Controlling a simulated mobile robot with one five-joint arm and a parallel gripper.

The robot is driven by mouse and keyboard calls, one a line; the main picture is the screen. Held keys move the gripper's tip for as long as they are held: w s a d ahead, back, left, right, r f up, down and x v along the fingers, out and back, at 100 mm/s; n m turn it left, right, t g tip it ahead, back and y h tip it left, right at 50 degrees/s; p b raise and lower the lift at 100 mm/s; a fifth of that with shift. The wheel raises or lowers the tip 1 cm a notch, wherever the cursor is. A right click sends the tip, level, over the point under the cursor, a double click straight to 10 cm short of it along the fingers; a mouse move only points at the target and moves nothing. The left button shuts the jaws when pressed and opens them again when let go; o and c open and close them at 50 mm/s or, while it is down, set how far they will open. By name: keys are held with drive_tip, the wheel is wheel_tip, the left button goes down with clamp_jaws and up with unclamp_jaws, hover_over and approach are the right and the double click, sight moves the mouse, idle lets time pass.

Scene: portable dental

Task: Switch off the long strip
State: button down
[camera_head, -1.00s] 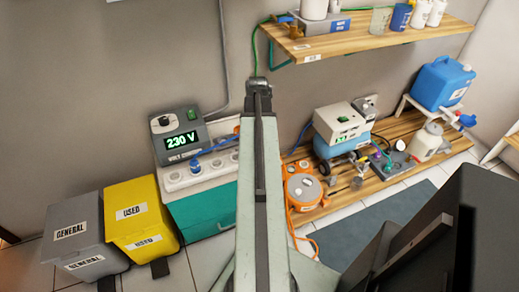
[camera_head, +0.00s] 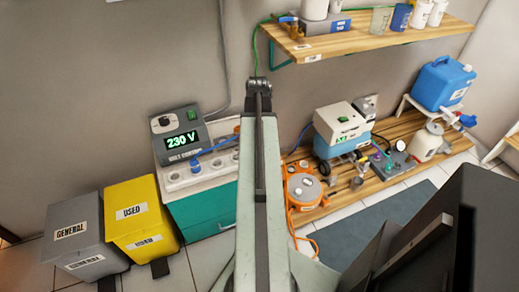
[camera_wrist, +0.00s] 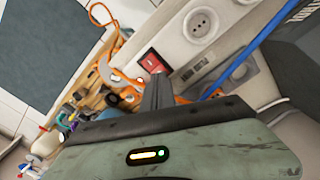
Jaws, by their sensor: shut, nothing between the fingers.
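The long strip (camera_head: 182,182) is a white socket strip on top of a teal case, left of my arm in the head view. A blue plug and cable sit in it, and my arm hides its right end. In the wrist view, a white strip (camera_wrist: 178,45) carries a red rocker switch (camera_wrist: 152,62) beside round sockets. My gripper (camera_wrist: 156,80) is shut and empty, its dark fingertips close to the switch. I cannot tell whether they touch it or which way the rocker is tipped. The head view does not show the fingers.
A voltage box (camera_head: 182,145) reading 230 V stands behind the strip. Grey (camera_head: 72,235) and yellow (camera_head: 138,215) bins stand left. An orange cable reel (camera_head: 303,190) and a wooden bench (camera_head: 400,125) with equipment lie right. A shelf (camera_head: 370,38) hangs above.

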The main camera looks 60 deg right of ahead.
drive_tip(key=shift+f+b, duration=0.95)
idle(0.3)
wheel_tip(320, 180, up, 7)
drive_tip(key=p, duration=0.7)
drive_tip(key=shift+r, duration=0.15)
